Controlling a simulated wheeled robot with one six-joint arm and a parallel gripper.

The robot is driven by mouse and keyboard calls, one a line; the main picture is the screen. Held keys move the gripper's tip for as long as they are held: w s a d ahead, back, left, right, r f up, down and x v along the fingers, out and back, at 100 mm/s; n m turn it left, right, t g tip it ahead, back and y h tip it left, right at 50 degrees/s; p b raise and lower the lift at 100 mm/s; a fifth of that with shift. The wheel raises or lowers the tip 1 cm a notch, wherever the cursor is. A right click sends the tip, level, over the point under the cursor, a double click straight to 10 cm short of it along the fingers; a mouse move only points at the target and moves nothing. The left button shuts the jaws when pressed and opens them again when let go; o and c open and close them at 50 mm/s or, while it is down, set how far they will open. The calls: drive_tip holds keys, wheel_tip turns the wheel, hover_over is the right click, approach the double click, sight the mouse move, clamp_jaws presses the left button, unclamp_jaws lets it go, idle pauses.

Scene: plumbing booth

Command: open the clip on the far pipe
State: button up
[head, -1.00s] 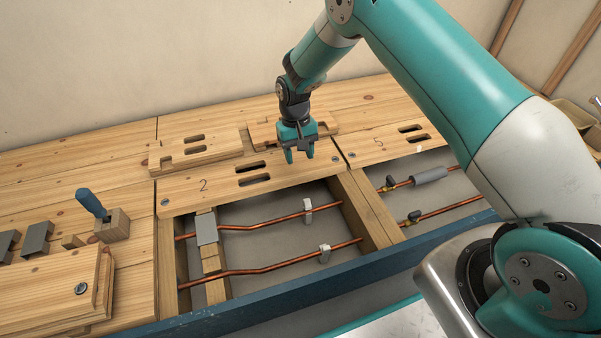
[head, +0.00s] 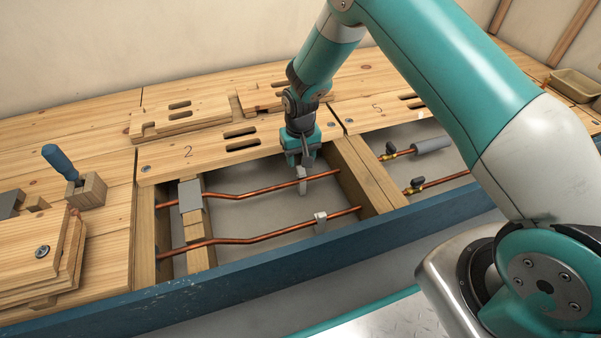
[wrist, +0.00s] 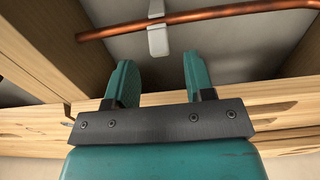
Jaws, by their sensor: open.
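Two copper pipes run across the open bay marked 2. The far pipe (head: 262,190) carries a pale grey clip (head: 302,182) near its right part. In the wrist view the far pipe (wrist: 215,13) crosses the top and the clip (wrist: 158,38) sits around or against it; I cannot tell whether the clip is latched. My gripper (head: 300,163) is over the back edge of the bay, close to the far clip in the head view. In the wrist view my gripper (wrist: 155,75) has its two teal fingers apart with nothing between them, and the clip shows beyond the fingertips.
The near pipe (head: 270,238) has a similar clip (head: 320,222). A wooden beam (head: 372,185) bounds the bay on the right. A grey plate (head: 190,196) covers part of the far pipe at left. Bay 5 holds valves (head: 390,152). A blue-handled tool (head: 60,160) stands at left.

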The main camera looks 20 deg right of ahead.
sight(300, 171)
wheel_tip(300, 171, down, 4)
drive_tip(key=shift+r+b, duration=0.25)
drive_tip(key=shift+b, duration=0.4)
clamp_jaws()
drive_tip(key=shift+w+r+g+p, duration=0.2)
drive_tip(key=shift+w+g+p, duration=0.25)
drive_tip(key=shift+g+p, duration=0.35)
drive_tip(key=shift+w+f+g, duration=0.2)
drive_tip(key=shift+w+g, duration=0.05)
drive_tip(key=shift+g, duration=0.55)
